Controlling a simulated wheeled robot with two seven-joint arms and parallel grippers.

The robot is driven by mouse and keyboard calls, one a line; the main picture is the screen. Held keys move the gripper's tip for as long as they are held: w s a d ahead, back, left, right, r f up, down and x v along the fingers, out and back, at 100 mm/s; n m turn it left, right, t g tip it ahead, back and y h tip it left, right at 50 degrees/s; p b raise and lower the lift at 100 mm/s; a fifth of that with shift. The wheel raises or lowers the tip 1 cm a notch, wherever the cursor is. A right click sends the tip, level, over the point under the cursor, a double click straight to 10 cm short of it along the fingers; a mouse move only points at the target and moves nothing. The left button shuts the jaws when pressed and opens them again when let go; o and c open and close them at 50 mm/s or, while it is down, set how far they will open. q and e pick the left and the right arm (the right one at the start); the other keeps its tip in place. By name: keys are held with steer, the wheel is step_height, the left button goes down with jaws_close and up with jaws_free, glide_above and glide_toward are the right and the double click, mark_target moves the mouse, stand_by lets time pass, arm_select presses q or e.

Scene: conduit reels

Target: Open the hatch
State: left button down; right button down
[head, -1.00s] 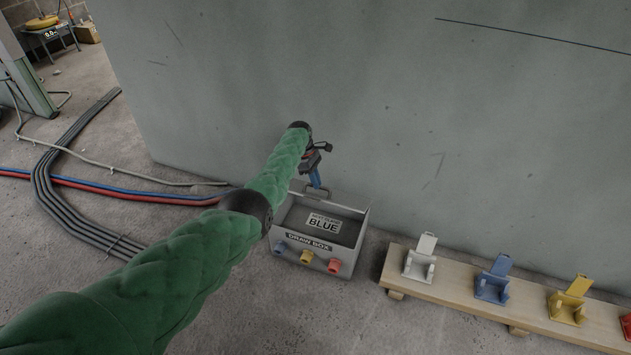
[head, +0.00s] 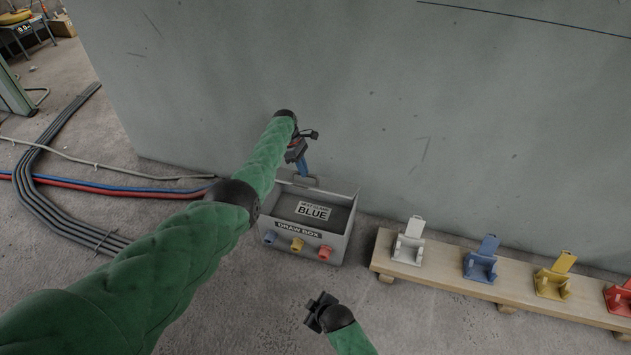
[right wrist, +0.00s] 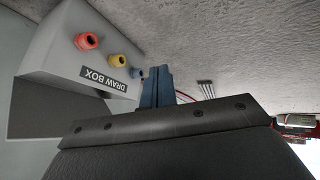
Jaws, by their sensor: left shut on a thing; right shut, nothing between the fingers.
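The grey draw box (head: 335,249) stands on the floor against the wall. Its top shows a dark recess with a white card (head: 313,211) reading "BLUE". A grey hatch edge with a handle (head: 305,181) stands at the back of the box. My left gripper (head: 303,170), with blue fingers pointing down, is shut on that handle; the grip itself is small and partly hidden. My right gripper (head: 318,308) is shut and empty, in front of the box and apart from it.
Blue, yellow and red sockets sit on the box front. A wooden plank (head: 450,279) on the right carries white (head: 409,247), blue (head: 481,262), yellow (head: 553,279) and red (head: 619,297) clamps. Grey, red and blue conduits (head: 60,205) run across the floor at left.

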arm_select(q)
steer(key=shift+d+f, duration=0.1)
steer(key=shift+f, duration=0.15)
arm_select(e)
steer(key=w+a+r+n, duration=0.2)
steer(key=w+r+n, duration=0.3)
steer(key=w, duration=0.5)
steer(key=n+h, duration=0.6)
steer(key=n, duration=1.1)
glide_toward(316, 187)
step_height(316, 187, up, 3)
steer(key=x, duration=0.9)
